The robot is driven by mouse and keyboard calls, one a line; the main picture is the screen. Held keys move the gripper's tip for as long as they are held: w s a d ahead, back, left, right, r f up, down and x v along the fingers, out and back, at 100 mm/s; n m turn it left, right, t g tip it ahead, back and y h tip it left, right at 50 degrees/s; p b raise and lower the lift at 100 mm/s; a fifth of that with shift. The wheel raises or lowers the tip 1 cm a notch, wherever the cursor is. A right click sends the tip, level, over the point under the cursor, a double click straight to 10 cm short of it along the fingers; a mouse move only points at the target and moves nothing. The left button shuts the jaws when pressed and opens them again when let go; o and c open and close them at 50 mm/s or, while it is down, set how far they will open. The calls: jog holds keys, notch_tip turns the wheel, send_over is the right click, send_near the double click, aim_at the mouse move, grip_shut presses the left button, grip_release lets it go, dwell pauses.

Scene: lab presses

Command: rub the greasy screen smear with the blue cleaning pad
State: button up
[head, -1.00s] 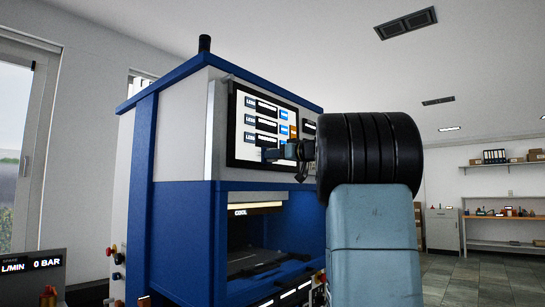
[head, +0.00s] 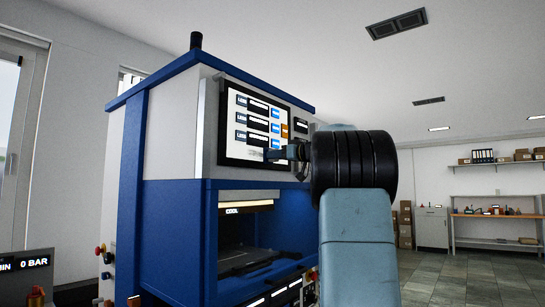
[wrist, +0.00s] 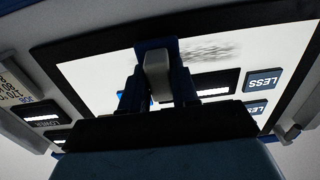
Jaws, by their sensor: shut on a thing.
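The press's screen (head: 229,143) is lit white with blue buttons. The greasy smear (head: 256,155) is a grey smudge low on the screen. In the wrist view the smear (wrist: 194,49) shows upside down as dark streaks just right of the blue pad. My gripper (head: 292,152) is shut on the blue cleaning pad (head: 273,155), in front of the lower right part of the screen. The pad (wrist: 152,44) hides part of the screen in the wrist view. I cannot tell whether it touches the glass.
The blue and grey press (head: 175,200) stands around the screen, with an open, lit bay below it. A small label panel (head: 301,127) sits right of the screen. Shelves and a cabinet (head: 431,228) stand far off at the right, with free floor before them.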

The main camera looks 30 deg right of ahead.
jog(key=d, duration=0.2)
jog(key=w+d, duration=0.1)
jog(key=shift+w+d, duration=0.2)
jog(key=shift+d, duration=0.15)
jog(key=shift+a, duration=0.1)
jog(key=shift+s+a, duration=0.75)
jog(key=shift+a, duration=1.45)
jog(key=shift+s+a, duration=0.8)
jog(key=shift+a, duration=1.4)
jog(key=shift+s+a, duration=0.75)
jog(key=shift+a, duration=1.45)
jog(key=v, duration=0.6)
jog(key=shift+s+d, duration=0.1)
jog(key=shift+s, duration=0.05)
